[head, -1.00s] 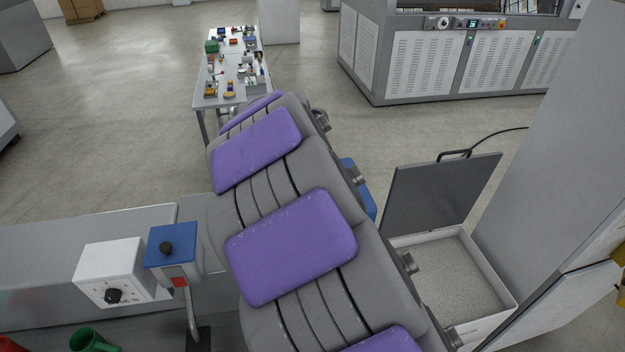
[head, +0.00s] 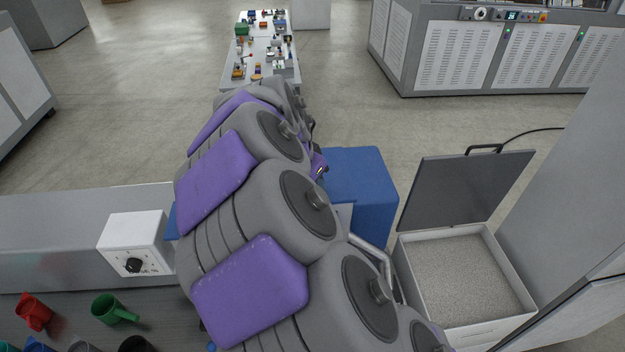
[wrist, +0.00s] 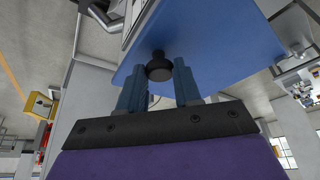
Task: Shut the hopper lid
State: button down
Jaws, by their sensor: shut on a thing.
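The hopper (head: 515,284), a white open-topped box holding grey granules, stands at the right in the head view. Its dark grey lid (head: 464,190) stands raised, leaning back from the rear rim, with a black handle (head: 483,148) on its top edge. In the wrist view, my gripper (wrist: 158,76) has its two blue-grey fingers shut on a black knob (wrist: 159,64), which sticks out of a flat blue panel (wrist: 222,52). My gripper is hidden behind my arm in the head view. It is not on the lid.
A blue box (head: 372,190) stands beyond my arm, left of the hopper. A tall grey cabinet (head: 570,200) flanks the hopper's right. A cluttered table (head: 258,68) stands behind.

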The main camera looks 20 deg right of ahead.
jog(key=c, duration=1.2)
grip_release()
jog(key=shift+w+a+r, duration=0.1)
jog(key=o, duration=0.4)
jog(key=shift+a, duration=0.25)
jog(key=shift+r, duration=0.2)
jog(key=v, duration=1.7)
jog(key=shift+a+f+b, duration=0.15)
jog(key=shift+a+b, duration=0.15)
jog(key=shift+b, duration=0.1)
